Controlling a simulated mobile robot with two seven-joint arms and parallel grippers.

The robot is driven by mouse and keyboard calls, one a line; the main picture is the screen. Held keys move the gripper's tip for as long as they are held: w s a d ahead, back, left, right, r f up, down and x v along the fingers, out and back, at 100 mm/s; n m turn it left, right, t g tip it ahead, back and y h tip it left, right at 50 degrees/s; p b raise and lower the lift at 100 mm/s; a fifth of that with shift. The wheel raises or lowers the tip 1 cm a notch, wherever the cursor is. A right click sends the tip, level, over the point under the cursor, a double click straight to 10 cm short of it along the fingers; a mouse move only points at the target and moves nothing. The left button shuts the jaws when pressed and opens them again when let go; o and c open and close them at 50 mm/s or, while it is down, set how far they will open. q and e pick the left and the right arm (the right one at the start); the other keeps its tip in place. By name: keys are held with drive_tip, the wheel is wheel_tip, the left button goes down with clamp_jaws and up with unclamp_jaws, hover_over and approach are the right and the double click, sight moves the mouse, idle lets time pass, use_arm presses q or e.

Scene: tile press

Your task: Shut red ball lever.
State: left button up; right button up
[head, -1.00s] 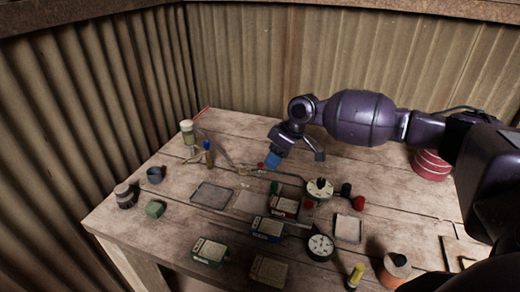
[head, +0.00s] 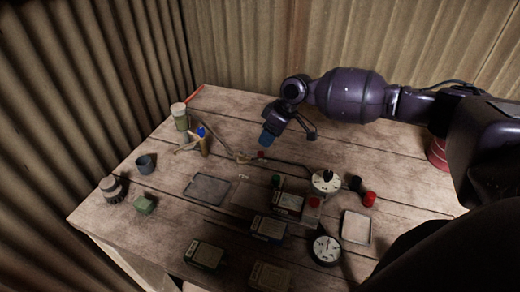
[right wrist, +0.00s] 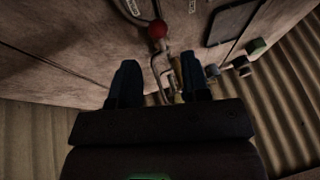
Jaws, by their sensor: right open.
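The red ball (head: 261,154) of the lever sits near the middle of the table in the head view, beside thin metal rods. In the right wrist view the red ball (right wrist: 157,28) is at the top, on curved metal rods, beyond the fingertips. My right gripper (head: 289,137) is open and empty, just behind and above the ball in the head view. Its two dark blue fingers (right wrist: 160,78) stand apart in the right wrist view, with rods showing between them. The ball appears apart from the fingers. My left gripper is not in view.
A flat grey tray (head: 208,188) lies left of centre. Boxes, including one with a red part (head: 288,202), lie in front. A white dial (head: 326,181) and a second dial (head: 325,250) stand to the right. A white-topped bottle (head: 180,115) stands at the back left.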

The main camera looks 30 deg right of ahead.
drive_tip(key=shift+x, duration=3.15)
drive_tip(key=shift+c, duration=0.2)
clamp_jaws()
